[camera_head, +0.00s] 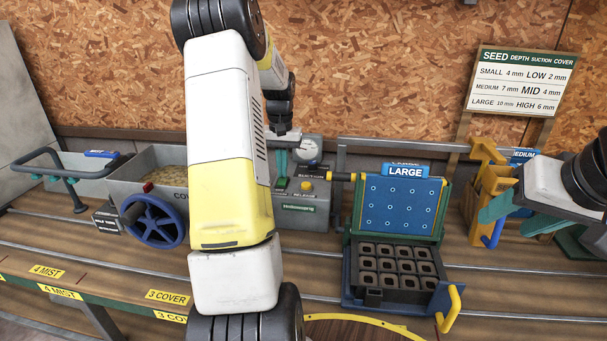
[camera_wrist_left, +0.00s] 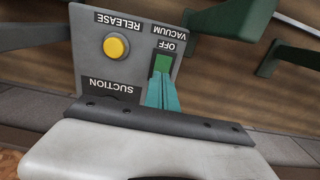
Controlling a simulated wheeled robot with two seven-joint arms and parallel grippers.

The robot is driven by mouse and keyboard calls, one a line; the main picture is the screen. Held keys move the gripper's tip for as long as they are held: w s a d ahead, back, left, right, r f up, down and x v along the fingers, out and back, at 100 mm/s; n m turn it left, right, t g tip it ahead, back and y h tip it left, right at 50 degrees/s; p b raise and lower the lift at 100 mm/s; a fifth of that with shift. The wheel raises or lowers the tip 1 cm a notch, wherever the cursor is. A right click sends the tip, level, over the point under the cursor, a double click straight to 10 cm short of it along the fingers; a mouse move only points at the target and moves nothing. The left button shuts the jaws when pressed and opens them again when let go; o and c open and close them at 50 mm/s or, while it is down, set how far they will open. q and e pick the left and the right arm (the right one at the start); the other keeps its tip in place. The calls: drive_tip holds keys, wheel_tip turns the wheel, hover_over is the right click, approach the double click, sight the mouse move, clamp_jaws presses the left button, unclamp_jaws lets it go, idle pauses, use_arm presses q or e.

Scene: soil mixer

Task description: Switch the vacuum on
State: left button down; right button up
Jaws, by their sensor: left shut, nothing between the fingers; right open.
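The vacuum control box (camera_head: 308,215) is grey and stands at the back, behind my left arm, with a round gauge (camera_head: 308,150) above it. In the left wrist view its panel (camera_wrist_left: 92,68) appears upside down. The green vacuum switch (camera_wrist_left: 162,63) has the word OFF beside it. A yellow release button (camera_wrist_left: 116,46) is beside it. My left gripper (camera_wrist_left: 161,80) is shut and empty, its teal fingertips at the edge of the switch; I cannot tell whether they touch. It also shows in the head view (camera_head: 281,174). My right gripper (camera_head: 500,212) is open at the right.
A blue plate marked LARGE (camera_head: 395,205) stands behind a black cell tray (camera_head: 395,267) with a yellow handle. A grey soil trough (camera_head: 130,180) with a blue handwheel (camera_head: 153,222) is at the left. Yellow and blue tools (camera_head: 490,185) stand near my right gripper.

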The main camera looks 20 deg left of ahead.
use_arm(q)
drive_tip(key=shift+f, duration=0.3)
drive_tip(key=shift+r, duration=3.55)
drive_tip(key=s+d+r+m+t, duration=0.1)
drive_tip(key=s+d+r+t, duration=0.2)
drive_tip(key=s+d+r, duration=0.8)
drive_tip(key=s+d+f+m+t+h, duration=0.1)
drive_tip(key=s+d+m+t+h, duration=0.1)
drive_tip(key=s+d, duration=0.8)
drive_tip(key=s+t, duration=0.1)
drive_tip(key=s, duration=0.3)
drive_tip(key=shift+s+d+f, duration=0.25)
drive_tip(key=shift+s+d, duration=0.1)
